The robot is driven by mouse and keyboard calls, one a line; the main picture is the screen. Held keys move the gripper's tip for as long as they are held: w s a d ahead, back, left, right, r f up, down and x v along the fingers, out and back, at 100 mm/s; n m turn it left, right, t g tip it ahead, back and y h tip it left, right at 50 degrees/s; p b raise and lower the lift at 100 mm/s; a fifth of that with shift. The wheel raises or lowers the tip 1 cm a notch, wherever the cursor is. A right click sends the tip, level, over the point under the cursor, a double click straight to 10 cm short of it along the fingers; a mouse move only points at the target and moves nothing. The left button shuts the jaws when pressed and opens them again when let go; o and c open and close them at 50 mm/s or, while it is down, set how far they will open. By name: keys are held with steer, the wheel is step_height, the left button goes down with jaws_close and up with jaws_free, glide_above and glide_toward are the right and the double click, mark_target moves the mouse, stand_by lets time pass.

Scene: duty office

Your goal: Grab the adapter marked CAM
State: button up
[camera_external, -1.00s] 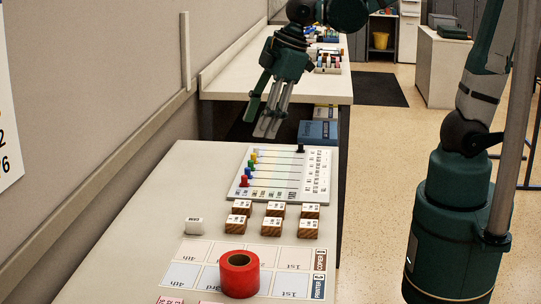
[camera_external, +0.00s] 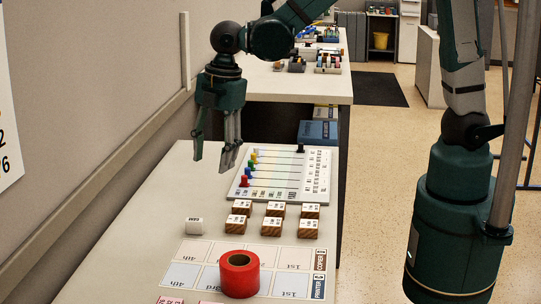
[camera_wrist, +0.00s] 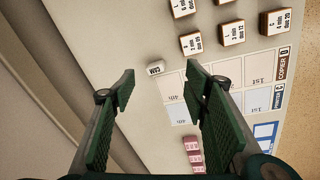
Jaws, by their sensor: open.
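The adapter marked CAM (camera_external: 194,226) is a small white block on the near table, left of the wooden blocks. In the wrist view the CAM adapter (camera_wrist: 156,68) lies just beyond my fingertips, between their lines, and its label is readable. My gripper (camera_external: 214,163) is open and empty above the table, further back than the adapter and higher than it. In the wrist view both fingers of my gripper (camera_wrist: 160,82) are spread apart with nothing between them.
Several wooden blocks with white labelled tops (camera_external: 275,210) stand right of the adapter. A red tape roll (camera_external: 239,274) sits on a printed card sheet (camera_external: 192,250). A board with coloured pegs (camera_external: 275,190) lies behind. A wall runs along the left.

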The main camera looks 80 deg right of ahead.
mark_target(194, 219)
steer(key=w+a+f+n, duration=0.1)
steer(key=f, duration=0.1)
steer(key=w+a+f+n+g, duration=0.1)
steer(key=w+f, duration=0.1)
steer(key=f, duration=0.1)
steer(key=w+a+f+n+p, duration=0.1)
steer(key=w+f+n, duration=0.1)
steer(key=f, duration=0.1)
steer(key=shift+a+f, duration=0.25)
steer(key=shift+a, duration=0.05)
steer(key=shift+w+a+f+g, duration=0.15)
steer(key=shift+f+g, duration=0.15)
steer(key=shift+f, duration=0.2)
steer(key=shift+f, duration=0.1)
steer(key=shift+f, duration=1.2)
steer(key=shift+f+b, duration=0.5)
steer(key=shift+f, duration=2.1)
steer(key=c, duration=0.9)
